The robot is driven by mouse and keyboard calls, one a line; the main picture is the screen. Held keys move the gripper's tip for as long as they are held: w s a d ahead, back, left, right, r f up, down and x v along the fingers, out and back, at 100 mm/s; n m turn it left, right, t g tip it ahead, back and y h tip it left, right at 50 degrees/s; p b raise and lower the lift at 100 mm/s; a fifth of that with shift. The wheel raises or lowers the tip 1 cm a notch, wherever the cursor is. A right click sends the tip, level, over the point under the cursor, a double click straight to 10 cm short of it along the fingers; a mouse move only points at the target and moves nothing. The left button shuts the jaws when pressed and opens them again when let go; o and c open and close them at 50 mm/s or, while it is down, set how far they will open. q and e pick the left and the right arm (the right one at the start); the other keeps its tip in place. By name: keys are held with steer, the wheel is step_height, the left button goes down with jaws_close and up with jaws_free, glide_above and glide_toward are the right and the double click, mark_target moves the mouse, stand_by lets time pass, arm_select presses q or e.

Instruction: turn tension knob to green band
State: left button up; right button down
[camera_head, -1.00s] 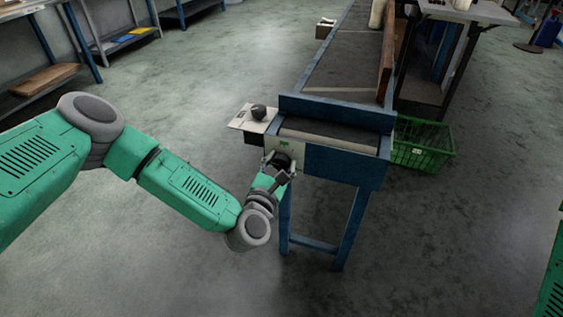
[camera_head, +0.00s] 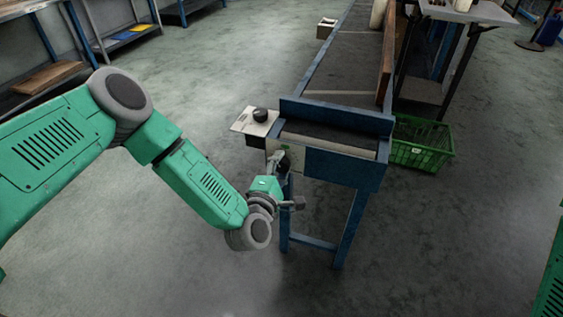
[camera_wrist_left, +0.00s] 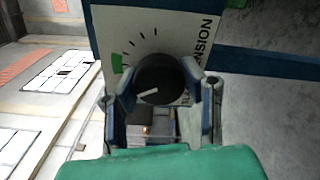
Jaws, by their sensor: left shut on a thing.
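The black tension knob (camera_wrist_left: 165,78) sits on a white dial plate (camera_wrist_left: 180,30) lettered "TENSION", with black tick marks and a green band (camera_wrist_left: 117,63) at the left in the left wrist view. The knob's white pointer points left and slightly down, below the green band. My left gripper (camera_wrist_left: 165,88) is shut on the knob, one finger on each side. In the head view, my left gripper (camera_head: 281,163) is at the plate on the conveyor's front end, partly covering the knob (camera_head: 285,158). My right gripper is out of view.
Another black knob (camera_head: 260,114) sits on a pale plate just above, left of the blue conveyor frame (camera_head: 340,170). A green crate (camera_head: 420,145) stands on the floor to the right.

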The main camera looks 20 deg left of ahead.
arm_select(q)
steer(key=m, duration=0.1)
steer(key=m+p, duration=0.1)
steer(key=m, duration=0.3)
steer(key=shift+s+f, duration=0.25)
steer(key=shift+f, duration=0.05)
steer(key=shift+m+p, duration=0.3)
steer(key=shift+m, duration=0.1)
steer(key=shift+d, duration=0.1)
steer(key=o, duration=1)
steer(key=shift+o, duration=0.9)
steer(key=shift+w+r, duration=0.1)
steer(key=shift+r, duration=0.05)
steer(key=s, duration=1.2)
steer(key=shift+a, duration=0.25)
